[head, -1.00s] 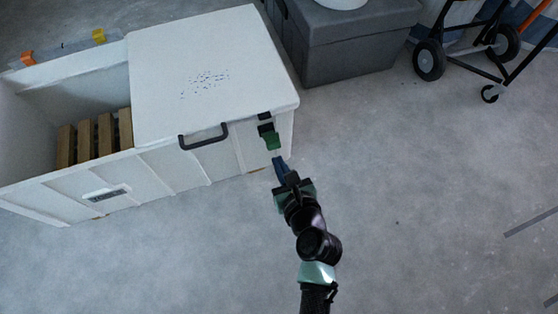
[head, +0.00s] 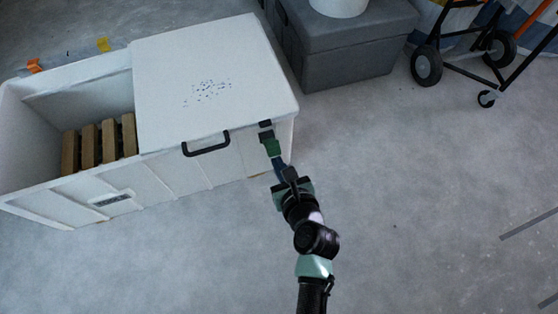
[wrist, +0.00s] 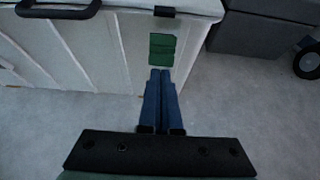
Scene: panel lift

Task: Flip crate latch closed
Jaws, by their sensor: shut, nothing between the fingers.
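The white crate (head: 150,192) stands on the floor at the left, with a white lid panel (head: 205,70) over its right part. A green latch (head: 272,148) hangs on the crate's front face near the right corner, below a black catch (head: 265,124) at the lid edge. In the wrist view the green latch (wrist: 162,48) is straight ahead, below the black catch (wrist: 164,11), with a gap between them. My gripper (head: 280,166) is shut and empty, its blue fingertips (wrist: 160,73) just below the latch. I cannot tell whether they touch it.
A black handle (head: 206,146) sticks out from the lid's front, left of the latch. Wooden slats (head: 98,143) stand in the open left part of the crate. A grey box (head: 345,50) and a hand truck (head: 460,60) stand behind. The floor at the right is clear.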

